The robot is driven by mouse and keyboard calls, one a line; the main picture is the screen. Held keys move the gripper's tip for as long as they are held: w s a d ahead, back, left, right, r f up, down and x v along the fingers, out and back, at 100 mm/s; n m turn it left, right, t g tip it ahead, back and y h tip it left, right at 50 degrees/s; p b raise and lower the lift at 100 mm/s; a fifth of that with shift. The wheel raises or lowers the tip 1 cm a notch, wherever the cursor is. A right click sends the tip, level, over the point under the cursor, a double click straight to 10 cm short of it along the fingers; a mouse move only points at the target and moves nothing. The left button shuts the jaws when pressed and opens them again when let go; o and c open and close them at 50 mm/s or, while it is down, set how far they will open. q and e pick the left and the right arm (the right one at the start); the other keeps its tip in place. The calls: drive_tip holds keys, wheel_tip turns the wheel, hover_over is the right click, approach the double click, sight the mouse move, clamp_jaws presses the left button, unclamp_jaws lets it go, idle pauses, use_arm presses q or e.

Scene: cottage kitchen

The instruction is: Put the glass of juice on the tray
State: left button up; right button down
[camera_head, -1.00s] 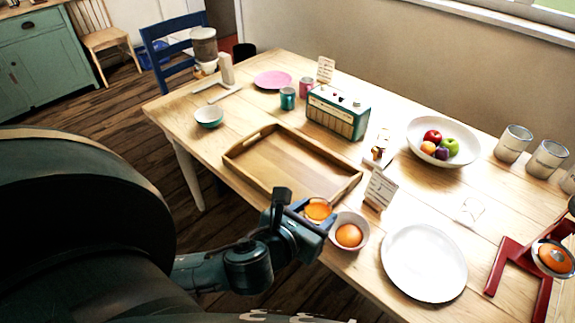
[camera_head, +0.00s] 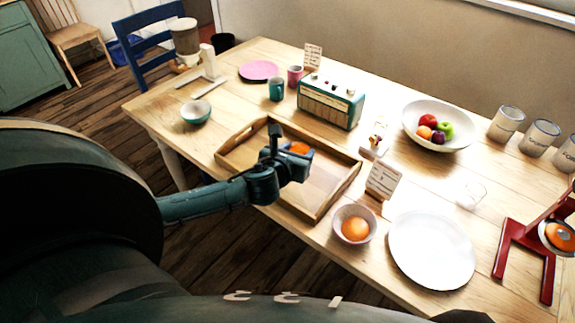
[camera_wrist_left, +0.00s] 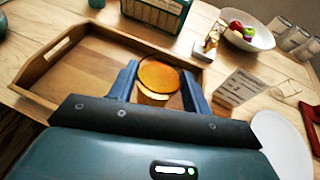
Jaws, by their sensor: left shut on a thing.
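The glass of juice (camera_head: 299,148) is orange and mostly hidden behind my left gripper in the head view. My left gripper (camera_head: 297,160) is shut on it, above the wooden tray (camera_head: 237,160). In the left wrist view the glass (camera_wrist_left: 158,77) stands between the two fingers of the gripper (camera_wrist_left: 157,88), with the tray (camera_wrist_left: 80,72) beneath and beyond it. I cannot tell whether the glass touches the tray floor. The tray has raised sides and handle cut-outs, and I see nothing else in it. My right gripper is not in view.
A teal bowl (camera_head: 196,112) stands left. The tray's left part is clear.

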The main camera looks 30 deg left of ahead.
use_arm(q)
drive_tip(key=w+a+n+y, duration=0.2)
drive_tip(key=w+a, duration=0.4)
drive_tip(key=a, duration=0.1)
drive_tip(key=shift+w+a+f+b, duration=0.1)
drive_tip(key=shift+f+b, duration=0.5)
drive_tip(key=shift+f, duration=1.7)
drive_tip(key=shift+w+a+f+b, duration=0.1)
drive_tip(key=shift+f+b, duration=0.5)
drive_tip(key=shift+f, duration=1.65)
drive_tip(key=shift+f, duration=0.15)
drive_tip(key=o, duration=1.5)
drive_tip(key=shift+s, duration=0.1)
drive_tip(key=shift+c, duration=0.2)
